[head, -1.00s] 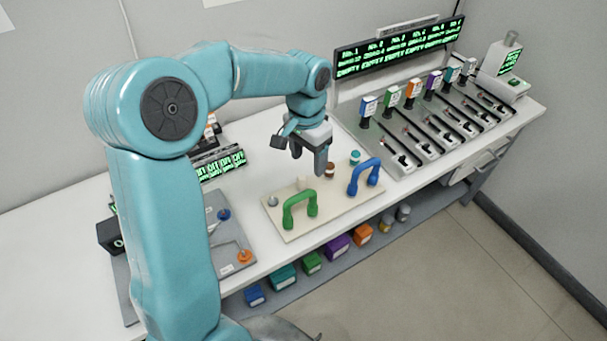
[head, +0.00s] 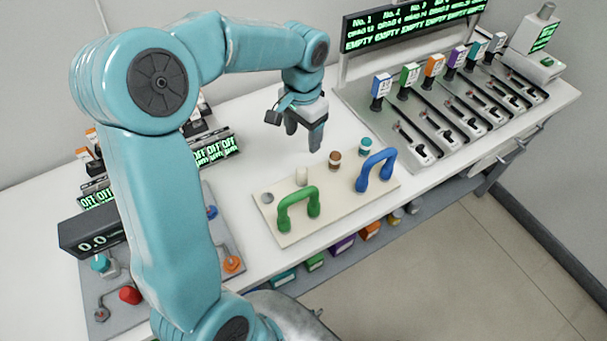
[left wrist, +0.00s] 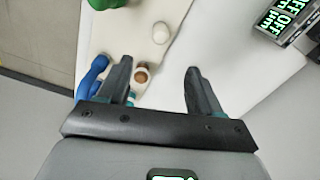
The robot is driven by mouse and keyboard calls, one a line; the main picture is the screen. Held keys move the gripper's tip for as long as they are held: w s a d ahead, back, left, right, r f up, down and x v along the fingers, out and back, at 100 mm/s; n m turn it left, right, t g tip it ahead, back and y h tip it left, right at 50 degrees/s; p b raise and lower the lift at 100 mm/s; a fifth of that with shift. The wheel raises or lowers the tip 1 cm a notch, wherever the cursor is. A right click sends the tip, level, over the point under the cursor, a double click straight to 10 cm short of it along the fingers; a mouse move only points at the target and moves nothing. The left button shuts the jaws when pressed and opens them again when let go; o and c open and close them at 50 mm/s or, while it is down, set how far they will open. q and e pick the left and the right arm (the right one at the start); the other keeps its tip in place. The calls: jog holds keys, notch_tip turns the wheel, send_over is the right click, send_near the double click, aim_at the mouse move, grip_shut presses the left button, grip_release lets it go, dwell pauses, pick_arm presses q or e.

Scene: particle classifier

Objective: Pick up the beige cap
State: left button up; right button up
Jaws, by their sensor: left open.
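The beige cap (head: 302,175) stands on the cream board (head: 278,235), behind the green handle (head: 298,208). In the left wrist view the beige cap (left wrist: 160,32) is ahead of the fingertips, near the top middle. My left gripper (head: 303,142) is open, points down and is behind and above the board, apart from the cap. In the left wrist view its two fingers (left wrist: 157,67) are spread with nothing held. A brown-capped vial (left wrist: 142,74) shows between the fingers, close to one tip. My right gripper is in neither view.
The brown-capped vial (head: 335,160), a teal-capped vial (head: 366,146) and a blue handle (head: 376,170) are at the board's right. A rack of slides (head: 440,115) stands at the back right. Switch boxes (head: 212,150) are to the left. White table behind the board is clear.

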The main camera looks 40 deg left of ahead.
aim_at(301, 169)
pick_arm(q)
notch_tip(301, 169, down, 8)
jog(key=shift+s+f, duration=0.1)
jog(key=shift+s, duration=0.05)
jog(key=shift+s+f, duration=0.1)
jog(key=shift+f, duration=0.1)
notch_tip(301, 169, down, 5)
jog(key=shift+f+p, duration=0.1)
jog(key=shift+p, duration=0.4)
jog(key=shift+s, duration=0.1)
jog(key=c, duration=0.9)
jog(key=shift+c, duration=0.8)
